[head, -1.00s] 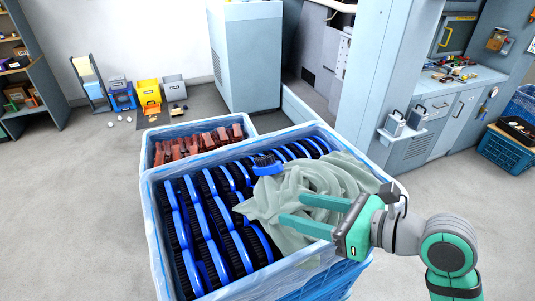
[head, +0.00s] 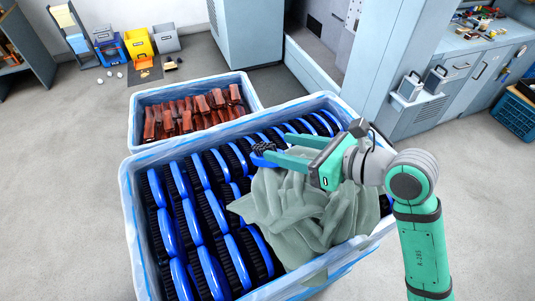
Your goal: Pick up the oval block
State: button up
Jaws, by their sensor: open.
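The oval block (head: 263,158) looks like a small blue oval piece with dark bristles on top. It lies at the upper left edge of a crumpled grey-green cloth (head: 300,215) in the large blue crate (head: 131,215). My gripper (head: 275,147) is open, its two green fingers pointing left over the cloth. The fingertips are at the block; the nearer finger hides part of it. I cannot tell whether they touch it or whether it lies between them.
The large crate holds rows of blue-backed black brushes (head: 190,215). A smaller crate (head: 134,125) with reddish-brown pieces (head: 185,115) stands behind it. Grey cabinets (head: 455,90) stand at the right.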

aim_at(275, 148)
jog(key=shift+s+x, duration=0.15)
jog(key=shift+x, duration=1.25)
jog(key=shift+s+x, duration=0.15)
jog(key=shift+x, duration=1.25)
jog(key=shift+a+f, duration=0.1)
jog(key=shift+f, duration=0.05)
jog(key=shift+c, duration=0.6)
jog(key=c, duration=1.1)
